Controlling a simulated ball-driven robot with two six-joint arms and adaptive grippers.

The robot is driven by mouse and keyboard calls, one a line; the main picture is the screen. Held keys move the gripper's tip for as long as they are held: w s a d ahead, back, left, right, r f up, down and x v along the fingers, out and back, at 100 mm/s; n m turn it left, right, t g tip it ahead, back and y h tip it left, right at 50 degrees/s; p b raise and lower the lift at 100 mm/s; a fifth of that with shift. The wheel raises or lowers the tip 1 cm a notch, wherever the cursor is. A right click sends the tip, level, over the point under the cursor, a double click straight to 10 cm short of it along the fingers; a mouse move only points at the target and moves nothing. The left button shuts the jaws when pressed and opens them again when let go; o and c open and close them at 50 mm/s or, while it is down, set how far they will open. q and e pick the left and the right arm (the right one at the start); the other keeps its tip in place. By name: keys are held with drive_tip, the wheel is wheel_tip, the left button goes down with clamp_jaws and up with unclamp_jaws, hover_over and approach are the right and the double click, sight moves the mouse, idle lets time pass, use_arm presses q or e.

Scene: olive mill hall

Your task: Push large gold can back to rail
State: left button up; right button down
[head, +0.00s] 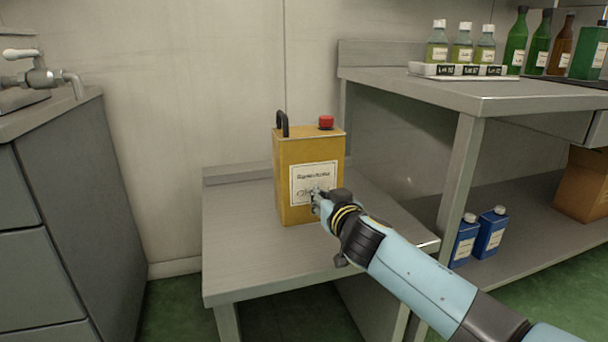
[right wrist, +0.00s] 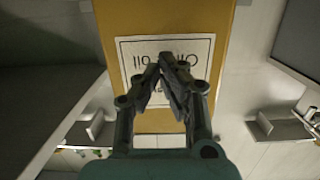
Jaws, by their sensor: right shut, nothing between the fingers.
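The large gold can (head: 295,160) stands upright on a low metal table (head: 255,265), with a red cap, a dark handle and a white label facing me. A raised rail (head: 235,172) runs along the table's back edge, partly hidden behind the can. My right gripper (head: 315,197) is shut and empty, its fingertips in front of the lower label. In the right wrist view the closed fingers (right wrist: 165,70) overlap the label of the can (right wrist: 165,22), which appears upside down; I cannot tell whether they touch it. My left gripper is not in view.
A taller metal bench (head: 440,90) stands at the right with bottles on top and two blue cans (head: 478,238) on its lower shelf. A grey cabinet with a tap (head: 40,77) is at the left. The low table's left and front are clear.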

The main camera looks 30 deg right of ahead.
drive_tip(key=shift+r+b+x, duration=0.25)
drive_tip(key=shift+b+x, duration=0.1)
drive_tip(key=shift+x, duration=1.1)
drive_tip(key=shift+r+b+x, duration=0.2)
drive_tip(key=shift+b+x, duration=0.2)
drive_tip(key=shift+x, duration=1)
drive_tip(key=shift+r+b+x, duration=0.25)
drive_tip(key=shift+b+x, duration=0.1)
drive_tip(key=shift+x, duration=1.1)
drive_tip(key=v, duration=0.4)
drive_tip(key=f+v, duration=0.1)
drive_tip(key=v, duration=0.2)
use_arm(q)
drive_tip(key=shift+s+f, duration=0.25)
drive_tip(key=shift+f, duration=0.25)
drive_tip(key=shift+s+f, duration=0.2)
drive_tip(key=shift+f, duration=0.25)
